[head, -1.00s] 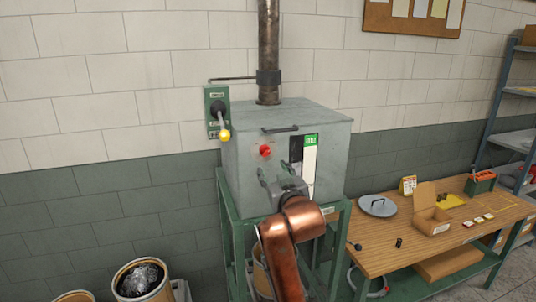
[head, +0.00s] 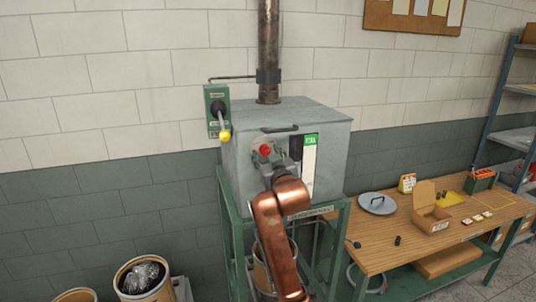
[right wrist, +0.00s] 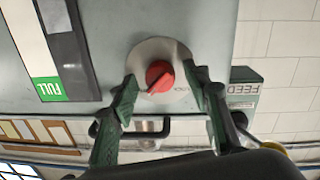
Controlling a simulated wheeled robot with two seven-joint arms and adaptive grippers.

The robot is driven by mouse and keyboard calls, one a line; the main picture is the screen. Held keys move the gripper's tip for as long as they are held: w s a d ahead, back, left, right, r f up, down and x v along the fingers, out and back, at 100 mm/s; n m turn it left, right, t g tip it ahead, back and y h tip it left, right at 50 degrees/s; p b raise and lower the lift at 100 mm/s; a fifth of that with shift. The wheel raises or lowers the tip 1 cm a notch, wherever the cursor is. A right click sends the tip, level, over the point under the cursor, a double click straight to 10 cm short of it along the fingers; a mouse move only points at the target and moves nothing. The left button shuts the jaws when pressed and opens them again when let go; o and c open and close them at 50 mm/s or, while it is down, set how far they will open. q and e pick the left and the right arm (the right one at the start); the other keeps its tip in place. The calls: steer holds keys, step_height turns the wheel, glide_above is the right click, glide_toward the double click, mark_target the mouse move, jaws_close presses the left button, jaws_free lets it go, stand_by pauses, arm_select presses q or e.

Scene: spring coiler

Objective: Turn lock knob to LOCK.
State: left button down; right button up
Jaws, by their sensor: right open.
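The lock knob (head: 265,149) is red and sits on the front of a grey metal box (head: 240,165). In the right wrist view the knob (right wrist: 160,76) stands on a round pale plate (right wrist: 146,52). Small lettering, too small to read surely, shows on the plate beside the knob. My right gripper (right wrist: 161,82) is open, with one finger on each side of the knob and visible gaps between. In the head view my right gripper (head: 267,162) is at the knob and partly covers the plate. My left gripper is not in view.
A FULL gauge strip (head: 310,160) is right of the knob, and a handle (head: 281,129) is above it. A yellow-tipped feed lever (head: 224,134) hangs on the wall left of the box. A wooden bench (head: 405,258) stands at right. Bins (head: 150,290) stand at lower left.

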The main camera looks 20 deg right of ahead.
steer(key=shift+c, duration=0.6)
steer(key=c, duration=1)
steer(key=shift+d, duration=0.25)
steer(key=shift+c, duration=0.2)
steer(key=shift+a, duration=0.15)
steer(key=shift+r+n+p, duration=0.15)
steer(key=shift+n+p, duration=1.4)
steer(key=shift+n, duration=0.35)
steer(key=n+p, duration=0.4)
steer(key=n, duration=0.1)
steer(key=shift+n+t, duration=0.3)
steer(key=n+y+p, duration=0.1)
steer(key=n+p, duration=0.3)
steer(key=n, duration=0.1)
steer(key=shift+n, duration=0.3)
steer(key=shift+f+n+p, duration=0.15)
steer(key=shift+n+p, duration=0.55)
steer(key=shift+n, duration=0.25)
steer(key=shift+f+n+p, duration=0.1)
steer(key=shift+n+p, duration=0.55)
steer(key=shift+n, duration=0.3)
